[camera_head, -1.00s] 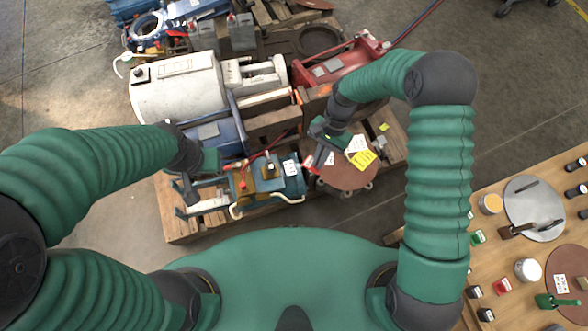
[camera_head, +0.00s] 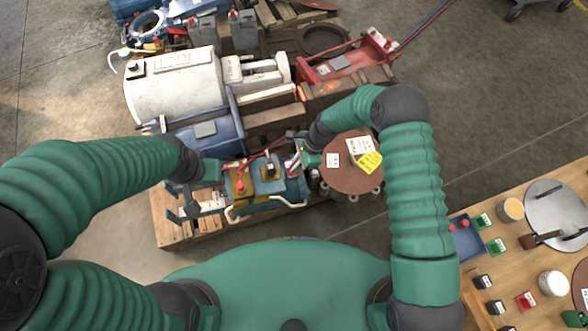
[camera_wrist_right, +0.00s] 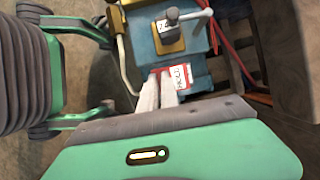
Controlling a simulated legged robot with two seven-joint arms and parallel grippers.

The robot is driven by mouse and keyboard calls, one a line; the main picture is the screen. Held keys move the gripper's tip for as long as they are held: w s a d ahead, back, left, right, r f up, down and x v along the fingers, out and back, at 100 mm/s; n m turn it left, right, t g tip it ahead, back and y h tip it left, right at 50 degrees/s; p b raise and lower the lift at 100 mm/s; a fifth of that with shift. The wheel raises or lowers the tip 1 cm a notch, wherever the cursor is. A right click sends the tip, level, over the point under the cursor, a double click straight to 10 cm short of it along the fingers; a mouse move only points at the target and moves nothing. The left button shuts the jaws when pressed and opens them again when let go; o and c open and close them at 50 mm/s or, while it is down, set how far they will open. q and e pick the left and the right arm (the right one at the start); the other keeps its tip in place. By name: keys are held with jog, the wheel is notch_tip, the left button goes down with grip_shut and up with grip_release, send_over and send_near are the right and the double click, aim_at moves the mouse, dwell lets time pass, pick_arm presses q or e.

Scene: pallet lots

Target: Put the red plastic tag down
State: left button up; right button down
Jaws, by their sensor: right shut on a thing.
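The red plastic tag (camera_wrist_right: 178,76), with a white printed label, is at the tips of my right gripper (camera_wrist_right: 163,88) in the right wrist view. The pale fingers are shut on it. The tag is against or just above the blue machine (camera_wrist_right: 185,40); I cannot tell whether it touches. In the head view my right gripper (camera_head: 299,158) is at the right end of this machine, beside the round brown disc (camera_head: 345,178). The tag is small and partly hidden there. My left gripper (camera_head: 188,200) is at the machine's left end; its jaw state is unclear.
The machine stands on a wooden pallet (camera_head: 172,228). A white cylinder (camera_head: 175,85), a blue unit (camera_head: 205,130) and a red jack (camera_head: 345,62) crowd the area behind it. A wooden table (camera_head: 490,250) with small items is at right.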

jog(key=shift+w+a+f, duration=0.1)
jog(key=shift+w, duration=0.4)
notch_tip(320, 180, down, 4)
jog(key=shift+w+r+b, duration=0.1)
jog(key=shift+r+b, duration=0.1)
jog(key=shift+b, duration=1.05)
jog(key=shift+a+r, duration=0.1)
jog(key=shift+r, duration=0.05)
jog(key=c, duration=1.6)
grip_release()
